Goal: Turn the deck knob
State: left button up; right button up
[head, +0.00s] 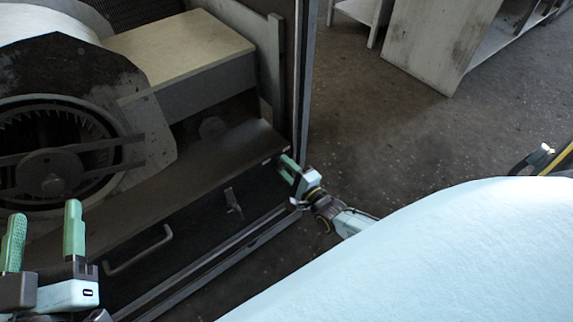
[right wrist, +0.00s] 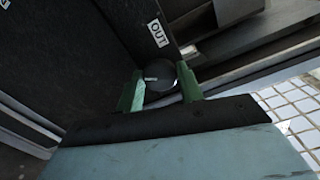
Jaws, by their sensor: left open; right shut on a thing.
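The deck knob (right wrist: 161,76) is a dark round knob with a small pale mark, seen in the right wrist view. It sits below an "OUT" label (right wrist: 158,33) on a dark panel. My right gripper (right wrist: 160,92) has its green fingers on either side of the knob and is shut on it. In the head view my right gripper (head: 288,169) is at the right end of the deck (head: 215,160), and the knob cannot be made out there. My left gripper (head: 43,238) is open and empty at the lower left, in front of the blower.
The blower housing (head: 125,100) with its round fan opening (head: 50,150) fills the left. A bar handle (head: 138,252) and a small latch (head: 233,202) are on the dark front panel. A vertical frame post (head: 303,85) stands behind my right gripper.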

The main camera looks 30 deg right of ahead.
pick_arm(q)
jog(key=shift+r, duration=0.15)
pick_arm(e)
jog(key=o, duration=1)
pick_arm(q)
jog(key=s+a+f+g+y+p, duration=0.2)
jog(key=f+g, duration=0.3)
jog(key=f, duration=0.2)
jog(key=s+a+f+g+y+p, duration=0.1)
jog(key=s+a+f+g, duration=0.1)
jog(key=f+g, duration=0.2)
notch_tip(320, 180, down, 3)
jog(key=shift+s+r+n+g+y+p, duration=0.15)
jog(key=shift+s+n+g+y+p, duration=0.15)
jog(key=shift+s+g+y+p, duration=0.1)
pick_arm(e)
jog(key=s+d, duration=0.1)
jog(key=s, duration=1.2)
jog(key=shift+s, duration=0.2)
